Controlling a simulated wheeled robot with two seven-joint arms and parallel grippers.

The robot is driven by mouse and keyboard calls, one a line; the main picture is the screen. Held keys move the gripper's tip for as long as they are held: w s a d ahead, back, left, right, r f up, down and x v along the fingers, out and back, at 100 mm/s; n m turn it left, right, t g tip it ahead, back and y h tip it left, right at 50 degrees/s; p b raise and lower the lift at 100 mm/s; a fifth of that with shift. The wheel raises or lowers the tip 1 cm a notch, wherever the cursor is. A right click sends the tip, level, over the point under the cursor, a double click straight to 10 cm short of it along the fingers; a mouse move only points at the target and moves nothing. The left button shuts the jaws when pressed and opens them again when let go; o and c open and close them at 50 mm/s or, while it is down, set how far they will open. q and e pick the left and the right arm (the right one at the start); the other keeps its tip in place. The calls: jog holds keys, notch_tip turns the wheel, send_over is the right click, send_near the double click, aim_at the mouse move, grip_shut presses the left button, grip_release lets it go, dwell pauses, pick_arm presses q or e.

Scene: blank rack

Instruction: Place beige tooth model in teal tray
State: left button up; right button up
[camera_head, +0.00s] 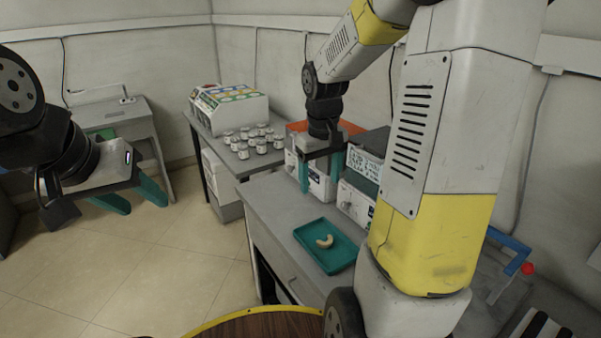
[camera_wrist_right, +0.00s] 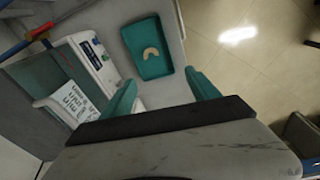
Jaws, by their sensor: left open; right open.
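The beige tooth model (camera_head: 325,241) is a small curved arch lying in the teal tray (camera_head: 338,262) on the grey bench. The model also shows in the right wrist view (camera_wrist_right: 151,53), inside the tray (camera_wrist_right: 151,69) and clear of its rim. My right gripper (camera_head: 320,185) is open and empty, above the bench and behind the tray; its teal fingers (camera_wrist_right: 165,92) show apart in the right wrist view. My left gripper (camera_head: 141,202) is open and empty, over the floor at the left, well away from the tray.
White boxed devices (camera_head: 358,195) stand on the bench behind and right of the tray. Several small jars (camera_head: 254,140) and a white rack (camera_head: 229,108) stand on the table behind. An orange bin (camera_head: 298,127) is near my right gripper. The floor (camera_head: 190,255) at left is clear.

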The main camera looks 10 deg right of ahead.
jog(key=s+a+r+m+t+y, duration=0.1)
jog(key=s+a+r+t, duration=0.1)
jog(key=s+r, duration=0.3)
jog(key=s+a+r+m+t+y, duration=0.1)
jog(key=s+a+r+t, duration=0.2)
jog(key=s+r, duration=0.3)
jog(key=s+a, duration=0.1)
jog(key=s, duration=0.3)
jog(key=shift+s+a+y, duration=0.25)
jog(key=shift+a+y, duration=0.05)
jog(key=shift+a, duration=0.05)
